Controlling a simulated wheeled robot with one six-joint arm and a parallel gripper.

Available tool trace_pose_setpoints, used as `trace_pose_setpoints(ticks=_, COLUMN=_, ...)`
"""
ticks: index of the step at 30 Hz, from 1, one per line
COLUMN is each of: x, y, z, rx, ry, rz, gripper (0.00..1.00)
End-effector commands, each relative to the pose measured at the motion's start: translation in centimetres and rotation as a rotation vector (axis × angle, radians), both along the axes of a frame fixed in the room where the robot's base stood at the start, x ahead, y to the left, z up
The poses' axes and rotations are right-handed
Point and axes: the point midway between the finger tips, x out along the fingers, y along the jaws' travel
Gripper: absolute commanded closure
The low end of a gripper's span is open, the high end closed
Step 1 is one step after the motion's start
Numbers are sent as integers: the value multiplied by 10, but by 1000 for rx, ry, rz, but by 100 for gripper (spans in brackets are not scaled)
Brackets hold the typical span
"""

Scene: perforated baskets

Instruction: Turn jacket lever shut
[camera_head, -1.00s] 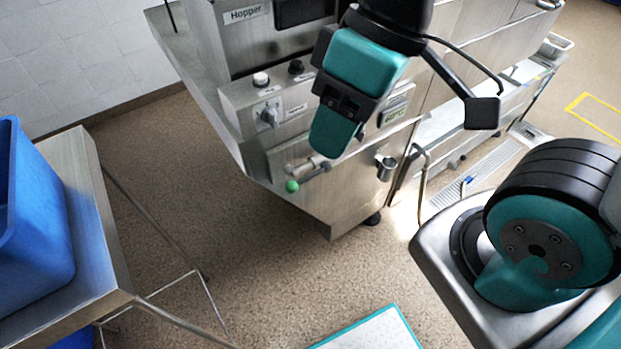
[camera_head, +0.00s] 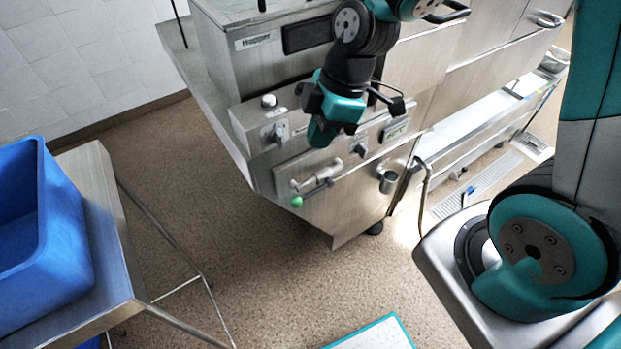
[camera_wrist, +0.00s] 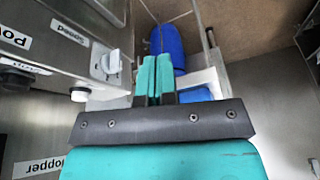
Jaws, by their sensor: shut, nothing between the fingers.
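The lever with a green ball knob (camera_head: 297,201) sits on the lower front panel of the steel machine (camera_head: 350,205). Its arm runs up and right from the ball, below a pale pipe fitting (camera_head: 325,172). My gripper (camera_head: 318,136) is above the lever in the head view, in front of the control strip, apart from the lever and holding nothing. In the wrist view its two teal fingers (camera_wrist: 154,75) are together. The lever does not show in the wrist view.
A rotary knob (camera_head: 277,133) and another knob (camera_head: 359,149) are near my gripper. A blue bin (camera_head: 45,225) stands on a steel table (camera_head: 105,240) at left. The floor between is clear.

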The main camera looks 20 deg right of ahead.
Motion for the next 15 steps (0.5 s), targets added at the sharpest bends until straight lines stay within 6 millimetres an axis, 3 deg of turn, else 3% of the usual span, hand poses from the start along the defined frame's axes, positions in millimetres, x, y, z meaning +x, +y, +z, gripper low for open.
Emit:
trace_pose_setpoints(ticks=6, x=20, y=-23, z=-42, rx=-34, ry=-80, rz=249, gripper=100)
trace_pose_setpoints(ticks=15, x=23, y=-21, z=-69, rx=-42, ry=-96, rz=304, gripper=100)
